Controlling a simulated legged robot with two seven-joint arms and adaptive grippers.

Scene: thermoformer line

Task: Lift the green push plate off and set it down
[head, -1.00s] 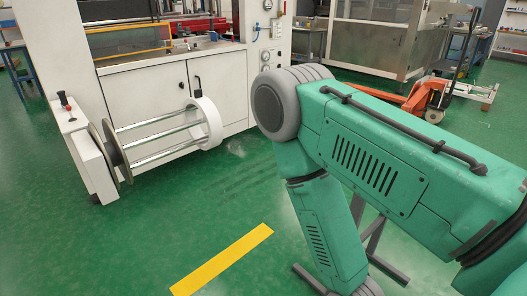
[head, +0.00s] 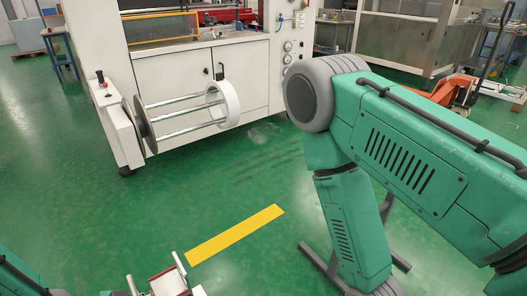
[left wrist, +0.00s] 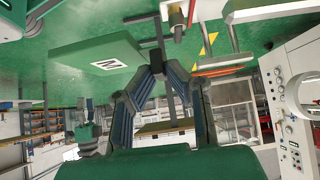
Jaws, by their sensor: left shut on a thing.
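The green push plate (left wrist: 98,52) shows in the left wrist view as a flat green slab with a white label marked with a black letter. My left gripper (left wrist: 158,68) is in the same view, with its dark fingers closed together beside the plate's right edge. It is shut on the plate, but the exact grip point is hard to make out. In the head view the plate cannot be made out. My right arm fills the right side there, and its gripper is out of view.
A white machine (head: 255,75) stands at the back, with a rod roll holder (head: 180,117) jutting toward me. A white and red fixture (head: 166,280) is at the bottom edge. A yellow floor strip (head: 235,235) crosses open green floor. An orange pallet truck (head: 455,90) is at right.

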